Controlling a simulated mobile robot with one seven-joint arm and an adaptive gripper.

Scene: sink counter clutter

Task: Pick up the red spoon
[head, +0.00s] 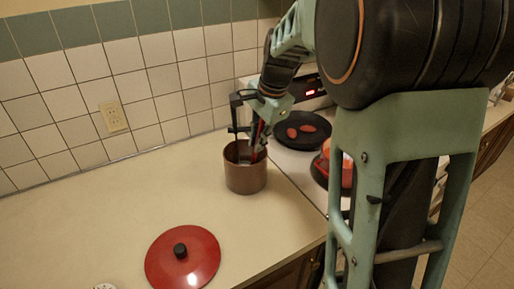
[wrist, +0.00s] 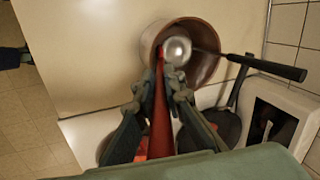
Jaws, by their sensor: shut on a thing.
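The red spoon (wrist: 161,118) runs between my gripper's two fingers in the wrist view, with its lower end reaching into a brown pot (wrist: 152,40). My gripper (wrist: 158,85) is shut on the spoon's handle. In the head view my gripper (head: 259,124) is just above the brown pot (head: 245,178), and a little of the red spoon (head: 261,153) shows at the pot's rim. The spoon's tip is hidden.
A metal ladle (wrist: 177,50) with a black handle stands in the same pot, close beside the spoon. A red lid (head: 182,262) lies on the counter. A dark pan (head: 303,143) with reddish pieces sits on the stove.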

